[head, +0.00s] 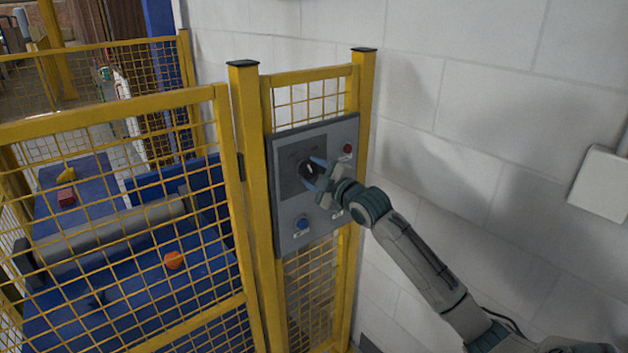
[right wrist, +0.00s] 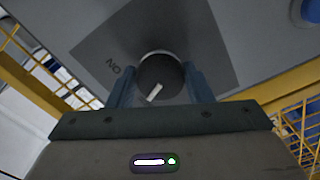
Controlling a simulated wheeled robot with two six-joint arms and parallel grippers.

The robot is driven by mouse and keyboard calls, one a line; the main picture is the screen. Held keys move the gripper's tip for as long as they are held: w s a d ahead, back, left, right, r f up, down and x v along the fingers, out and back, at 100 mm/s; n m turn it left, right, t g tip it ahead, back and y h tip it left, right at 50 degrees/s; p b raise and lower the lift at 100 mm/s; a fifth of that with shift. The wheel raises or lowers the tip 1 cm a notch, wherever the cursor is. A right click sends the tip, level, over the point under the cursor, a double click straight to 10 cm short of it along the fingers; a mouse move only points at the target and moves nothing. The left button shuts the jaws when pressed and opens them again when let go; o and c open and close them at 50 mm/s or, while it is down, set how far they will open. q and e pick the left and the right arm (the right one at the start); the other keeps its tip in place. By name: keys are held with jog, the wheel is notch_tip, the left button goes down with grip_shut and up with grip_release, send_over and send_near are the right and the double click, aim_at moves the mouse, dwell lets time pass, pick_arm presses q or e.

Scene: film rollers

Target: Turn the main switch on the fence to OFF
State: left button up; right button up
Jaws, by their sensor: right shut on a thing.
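The main switch is a round dark knob (head: 308,171) on a darker square plate of the grey control panel (head: 336,131), mounted on the yellow fence. My right gripper (head: 316,174) reaches in from the right and is shut on the knob. In the right wrist view the knob (right wrist: 161,76) sits between the two fingers (right wrist: 160,85). Its white mark points toward the bottom, slightly left. An "ON" label shows to the left of the knob; no OFF label is readable. My left gripper is not in view.
The panel also has a red button (head: 347,149) and a blue button (head: 302,223). The yellow mesh fence (head: 221,150) stands left of the panel, with a grey roller (head: 115,232) and an orange object (head: 173,260) behind it. A white box (head: 600,183) hangs on the wall at right.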

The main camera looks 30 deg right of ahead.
jog(key=shift+n+b, duration=0.35)
jog(key=shift+n, duration=0.75)
jog(key=o, duration=1)
jog(key=shift+s, duration=0.1)
jog(key=shift+s+d, duration=0.1)
jog(key=shift+s, duration=0.2)
jog(key=s+p, duration=0.1)
jog(key=s, duration=0.9)
jog(key=shift+d, duration=0.3)
